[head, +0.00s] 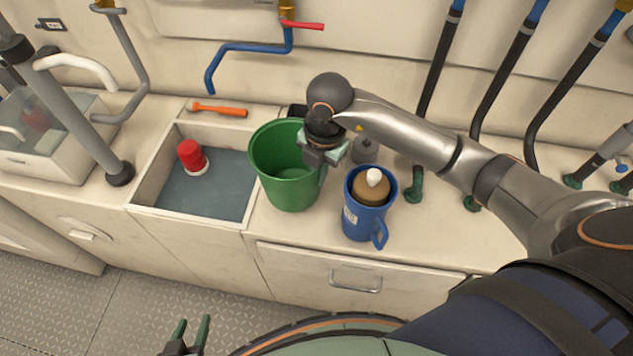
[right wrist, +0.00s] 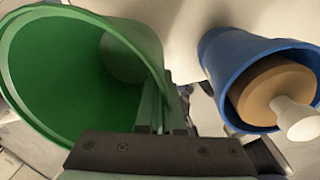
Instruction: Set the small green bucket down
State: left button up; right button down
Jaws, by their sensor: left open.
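The small green bucket (head: 290,185) is upright at the counter, just right of the sink; I cannot tell whether its base touches the counter. My right gripper (head: 322,155) is at the bucket's right rim, shut on its wall. In the right wrist view the bucket (right wrist: 60,75) opens at the left, empty as far as I see, and green fingers of my right gripper (right wrist: 152,100) meet its wall. My left gripper (head: 194,330) is open and empty, low in front of the counter.
A blue jug (head: 362,220) holding a tan, white-knobbed item (head: 373,188) stands close right of the bucket. The sink (head: 215,195) left holds a red-and-white object (head: 192,156). An orange tool (head: 219,109) lies behind it. A grey object (head: 363,150) and hoses stand behind.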

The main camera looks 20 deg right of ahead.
jog(key=shift+f, duration=1.9)
jog(key=c, duration=1.1)
grip_release()
jog(key=shift+o, duration=0.2)
notch_tip(320, 180, up, 12)
jog(key=shift+s+d, duration=0.3)
jog(key=shift+s, duration=0.15)
